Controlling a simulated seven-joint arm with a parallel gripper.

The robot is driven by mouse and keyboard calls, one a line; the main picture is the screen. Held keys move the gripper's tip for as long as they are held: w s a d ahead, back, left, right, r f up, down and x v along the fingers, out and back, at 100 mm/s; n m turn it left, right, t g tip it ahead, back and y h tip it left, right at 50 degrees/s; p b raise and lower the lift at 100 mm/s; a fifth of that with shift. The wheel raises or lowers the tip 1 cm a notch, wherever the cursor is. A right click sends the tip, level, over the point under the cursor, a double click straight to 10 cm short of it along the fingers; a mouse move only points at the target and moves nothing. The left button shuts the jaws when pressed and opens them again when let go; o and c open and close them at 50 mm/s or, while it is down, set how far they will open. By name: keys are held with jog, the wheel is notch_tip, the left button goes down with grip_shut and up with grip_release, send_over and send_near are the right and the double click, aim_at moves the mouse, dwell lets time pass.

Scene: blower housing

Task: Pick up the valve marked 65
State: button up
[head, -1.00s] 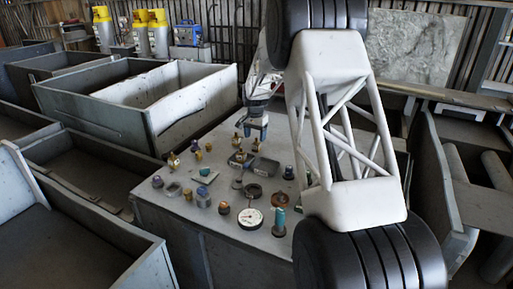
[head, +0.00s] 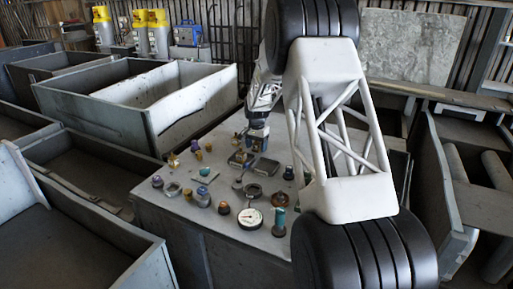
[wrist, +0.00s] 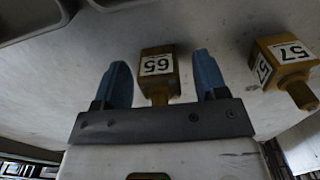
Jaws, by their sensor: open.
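The valve marked 65 (wrist: 158,75) is a brass-coloured block with a white label and a narrower neck. In the wrist view it is between the two blue fingers of my gripper (wrist: 161,72), with a visible gap on each side. The fingers are open and not closed on it. In the head view my gripper (head: 257,140) is low over the far part of the table, and I cannot make out the valve marked 65 there. A similar valve marked 57 (wrist: 286,62) is to the right, outside the right finger.
Dark trays show at the top left of the wrist view. Large grey bins (head: 105,110) stand left of the table.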

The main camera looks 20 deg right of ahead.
dwell(0.5)
jog(key=c, duration=1.2)
